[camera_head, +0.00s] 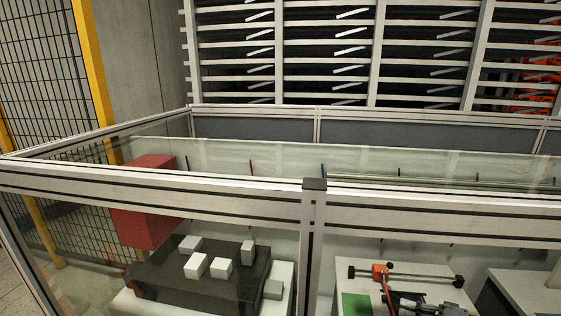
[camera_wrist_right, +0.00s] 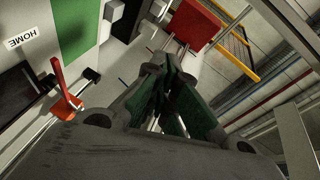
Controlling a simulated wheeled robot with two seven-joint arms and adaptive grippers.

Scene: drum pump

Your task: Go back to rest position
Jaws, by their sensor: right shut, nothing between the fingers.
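My right gripper (camera_wrist_right: 166,75) fills the middle of the right wrist view. Its dark fingers with green pads are closed together, with nothing held between them. In the head view, dark parts at the lower right edge may belong to it, but I cannot tell. My left gripper is in neither view. A label reading HOME (camera_wrist_right: 24,39) lies beside a green patch (camera_wrist_right: 74,27) at the upper left of the wrist view. The green patch also shows in the head view (camera_head: 356,304). A red lever-like part (camera_wrist_right: 62,95) stands near the label, apart from the fingers.
A glass-walled enclosure with metal rails (camera_head: 240,194) crosses the head view. Inside, several white blocks (camera_head: 221,268) sit on a dark tray (camera_head: 160,279). A red box (camera_head: 148,200) is at the left. A rod with black ends (camera_head: 425,275) lies on the right bench. Shelving (camera_head: 330,60) stands behind.

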